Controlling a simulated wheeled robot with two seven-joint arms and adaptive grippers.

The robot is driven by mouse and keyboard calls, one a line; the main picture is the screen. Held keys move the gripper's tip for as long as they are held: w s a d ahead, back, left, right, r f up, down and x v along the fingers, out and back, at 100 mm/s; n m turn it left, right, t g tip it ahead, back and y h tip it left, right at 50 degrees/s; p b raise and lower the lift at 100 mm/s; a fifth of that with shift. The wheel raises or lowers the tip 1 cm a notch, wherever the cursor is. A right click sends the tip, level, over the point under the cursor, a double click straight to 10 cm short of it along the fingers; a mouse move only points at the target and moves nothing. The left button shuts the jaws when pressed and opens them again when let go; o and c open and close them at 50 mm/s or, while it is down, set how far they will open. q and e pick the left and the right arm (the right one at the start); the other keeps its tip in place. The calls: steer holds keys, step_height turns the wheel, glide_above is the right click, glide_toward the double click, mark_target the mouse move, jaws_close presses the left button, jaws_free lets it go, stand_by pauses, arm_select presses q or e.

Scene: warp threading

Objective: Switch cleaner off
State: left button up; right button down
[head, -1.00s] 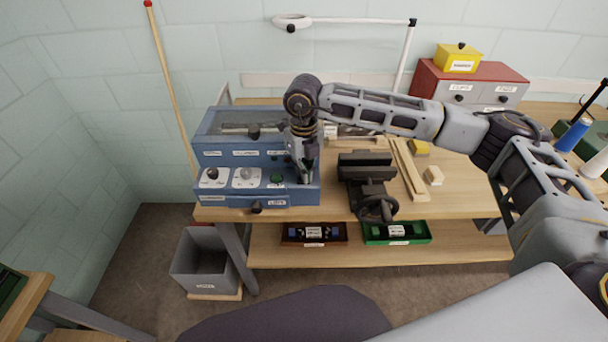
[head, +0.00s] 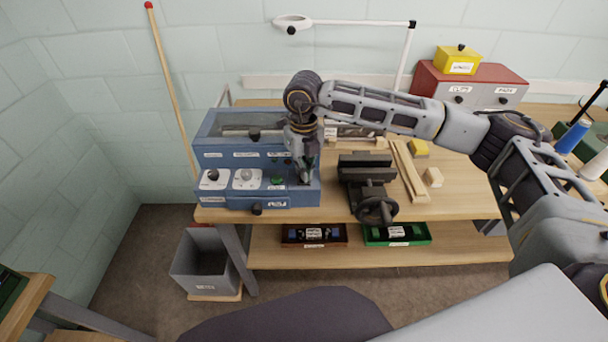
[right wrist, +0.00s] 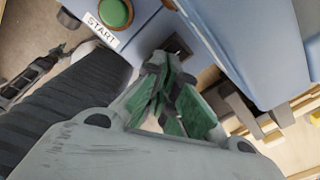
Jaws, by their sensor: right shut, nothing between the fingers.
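The cleaner is a blue machine (head: 240,160) with a clear lid, at the left end of the workbench. Its front ledge carries a dark knob (head: 212,175), a grey knob (head: 246,174) and a green button (head: 277,181). The green button (right wrist: 115,12) is labelled START in the right wrist view. A small dark switch (right wrist: 178,46) sits in the panel just beyond my fingertips there; its position is unclear. My right gripper (head: 305,181) is shut and empty, pointing down at the ledge right of the button. I cannot tell whether it touches the switch. My left gripper is out of view.
A black vise (head: 367,180) stands close to the right of the cleaner. Wooden strips (head: 408,170) and a red cabinet (head: 470,85) are farther right. A grey bin (head: 205,265) stands on the floor below. Red and green trays lie on the lower shelf.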

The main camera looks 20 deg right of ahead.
steer(key=shift+r, duration=0.5)
steer(key=shift+r+p, duration=0.35)
steer(key=shift+r, duration=0.05)
steer(key=shift+r+p, duration=0.3)
steer(key=shift+r, duration=0.9)
steer(key=shift+r+p, duration=0.3)
steer(key=shift+r, duration=0.2)
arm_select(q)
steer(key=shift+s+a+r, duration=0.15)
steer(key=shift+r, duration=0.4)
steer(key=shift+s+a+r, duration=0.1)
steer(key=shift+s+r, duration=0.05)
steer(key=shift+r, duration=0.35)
